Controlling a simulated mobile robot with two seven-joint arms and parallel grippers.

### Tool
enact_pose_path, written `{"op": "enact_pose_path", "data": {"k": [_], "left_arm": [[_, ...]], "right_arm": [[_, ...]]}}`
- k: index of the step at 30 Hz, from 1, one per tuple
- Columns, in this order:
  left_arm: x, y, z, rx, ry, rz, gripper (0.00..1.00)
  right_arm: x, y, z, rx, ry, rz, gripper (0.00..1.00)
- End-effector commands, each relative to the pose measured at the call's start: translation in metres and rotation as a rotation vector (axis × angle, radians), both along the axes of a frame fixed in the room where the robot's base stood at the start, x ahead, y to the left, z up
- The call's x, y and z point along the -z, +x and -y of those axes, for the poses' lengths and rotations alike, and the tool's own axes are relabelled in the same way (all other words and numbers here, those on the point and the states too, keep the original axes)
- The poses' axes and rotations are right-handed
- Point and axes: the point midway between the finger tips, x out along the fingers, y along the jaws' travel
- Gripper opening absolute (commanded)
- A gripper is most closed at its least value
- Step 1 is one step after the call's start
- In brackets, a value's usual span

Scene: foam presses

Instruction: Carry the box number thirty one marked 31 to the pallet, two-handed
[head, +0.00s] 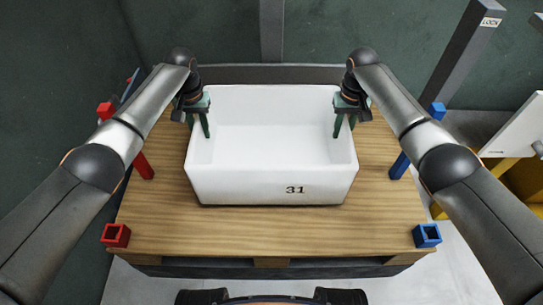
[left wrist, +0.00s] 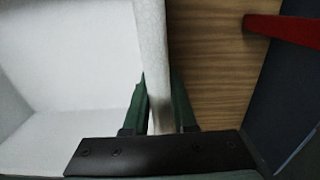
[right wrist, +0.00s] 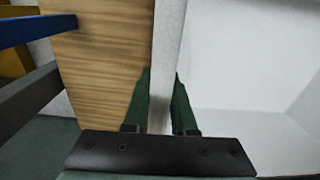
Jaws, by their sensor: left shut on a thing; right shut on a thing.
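The white open box marked 31 (head: 272,183) is over the middle of the wooden pallet (head: 270,230), upright and empty. I cannot tell for sure whether its base touches the boards. My left gripper (head: 204,125) is shut on the box's left wall, one finger inside and one outside. The left wrist view shows that wall (left wrist: 155,60) between the green fingers (left wrist: 160,105). My right gripper (head: 345,125) is shut on the right wall in the same way. The right wrist view shows the wall (right wrist: 165,60) between its fingers (right wrist: 162,105).
Red posts stand at the pallet's left, one at the front corner (head: 116,235) and one farther back (head: 143,165). Blue posts stand at the right, one at the front corner (head: 427,235). A dark post labelled LOCK (head: 465,50) and a white panel (head: 515,135) are at the right.

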Motion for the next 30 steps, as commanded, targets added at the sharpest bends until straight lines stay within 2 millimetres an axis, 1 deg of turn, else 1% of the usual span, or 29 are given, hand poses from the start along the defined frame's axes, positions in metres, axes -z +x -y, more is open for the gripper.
{"op": "enact_pose_path", "data": {"k": [1,5,6,13,20,23,26,30], "left_arm": [[0.006,0.0,-0.001,-0.001,0.002,0.0,0.0],[0.01,0.0,-0.001,-0.001,0.002,0.0,0.0],[0.008,0.0,-0.001,-0.001,0.002,0.0,0.29],[0.007,0.0,-0.001,-0.001,0.001,0.0,0.55],[0.007,0.0,0.0,0.0,0.0,0.0,0.55],[0.002,0.001,0.0,0.0,0.0,0.002,0.55],[-0.011,0.001,0.0,0.001,-0.001,0.004,0.55],[-0.041,0.001,0.0,0.0,-0.001,0.006,0.55]], "right_arm": [[0.006,0.0,0.001,0.001,-0.002,0.0,0.0],[0.01,0.0,0.001,0.001,-0.002,0.0,0.0],[0.008,0.0,0.001,0.001,-0.002,0.0,0.29],[0.007,0.0,0.001,0.001,-0.001,0.0,0.55],[0.007,0.0,0.0,0.0,0.0,0.0,0.55],[0.007,0.0,0.0,0.0,0.0,0.0,0.55],[0.006,0.0,0.0,0.0,0.0,0.0,0.55],[0.006,0.0,0.0,0.0,0.0,0.0,0.55]]}}
